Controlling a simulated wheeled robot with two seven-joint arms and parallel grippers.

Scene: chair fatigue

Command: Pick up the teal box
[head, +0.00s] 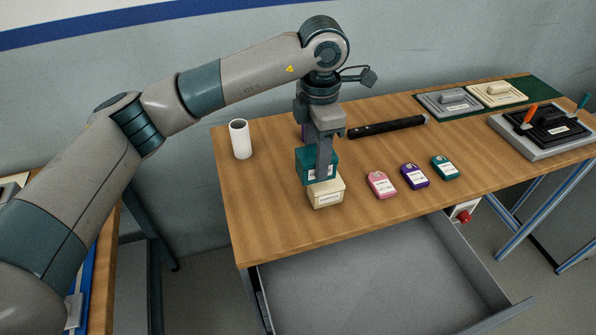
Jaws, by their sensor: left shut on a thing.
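The teal box (307,163) is in the head view near the left part of the wooden table. My left gripper (323,165) points down from above and is shut on the teal box, with a finger across its front. A cream box (326,193) with a white label is directly below the teal box in the picture. I cannot tell whether the two boxes touch. Part of a purple thing shows behind my left gripper, mostly hidden. My right gripper is not in view.
On the table (262,215) stand a white cup (240,139), a black bar (388,126), and small pink (381,184), purple (415,176) and teal (446,167) items. A control panel (545,130) is at right. An open grey drawer (375,285) juts out below the front edge.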

